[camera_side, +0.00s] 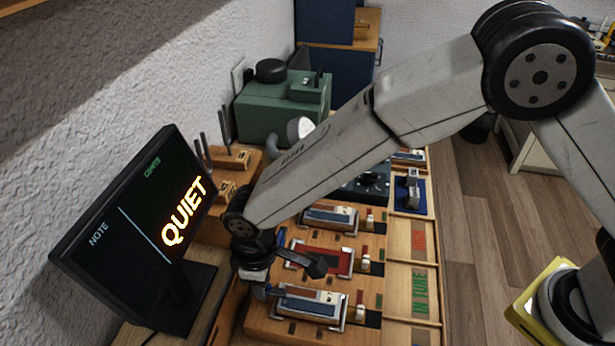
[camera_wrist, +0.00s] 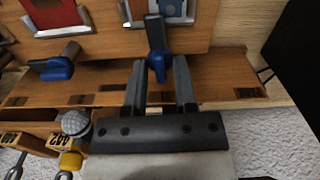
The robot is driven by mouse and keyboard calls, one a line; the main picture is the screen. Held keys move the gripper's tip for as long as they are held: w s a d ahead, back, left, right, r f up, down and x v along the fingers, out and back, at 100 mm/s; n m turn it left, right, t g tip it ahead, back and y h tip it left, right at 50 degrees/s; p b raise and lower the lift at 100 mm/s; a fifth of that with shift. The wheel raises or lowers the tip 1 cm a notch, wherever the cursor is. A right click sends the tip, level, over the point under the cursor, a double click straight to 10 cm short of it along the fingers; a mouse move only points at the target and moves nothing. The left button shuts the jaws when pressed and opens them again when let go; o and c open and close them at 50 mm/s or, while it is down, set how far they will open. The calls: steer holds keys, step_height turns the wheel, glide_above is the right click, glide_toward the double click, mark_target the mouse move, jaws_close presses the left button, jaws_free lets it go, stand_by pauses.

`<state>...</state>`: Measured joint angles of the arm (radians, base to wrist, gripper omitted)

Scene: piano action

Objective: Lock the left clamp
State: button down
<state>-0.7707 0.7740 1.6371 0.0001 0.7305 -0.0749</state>
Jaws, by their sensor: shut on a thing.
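My gripper (camera_wrist: 162,72) has its two dark fingers on either side of a blue clamp handle (camera_wrist: 157,64) and is shut on it. A dark bar (camera_wrist: 153,28) runs from this handle toward a blue-and-white module. In the side view my gripper (camera_side: 258,280) is low at the nearest module (camera_side: 310,303), with a bit of the blue clamp (camera_side: 262,292) showing beneath it. A second clamp with a blue handle (camera_wrist: 57,69) lies to the left in the wrist view, by the red-bedded slot (camera_wrist: 55,15), its grey bar angled. Finger contact is hidden in the side view.
The monitor (camera_side: 135,230) stands close to the left of my gripper and reads QUIET. Tuning forks on wooden blocks (camera_side: 232,160) and a green machine (camera_side: 285,105) stand behind. A round grey-headed object (camera_wrist: 76,122) is near the gripper in the wrist view.

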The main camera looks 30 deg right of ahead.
steer(key=shift+m, duration=0.4)
steer(key=shift+c, duration=2)
jaws_free()
steer(key=shift+r, duration=0.1)
steer(key=shift+r, duration=3.8)
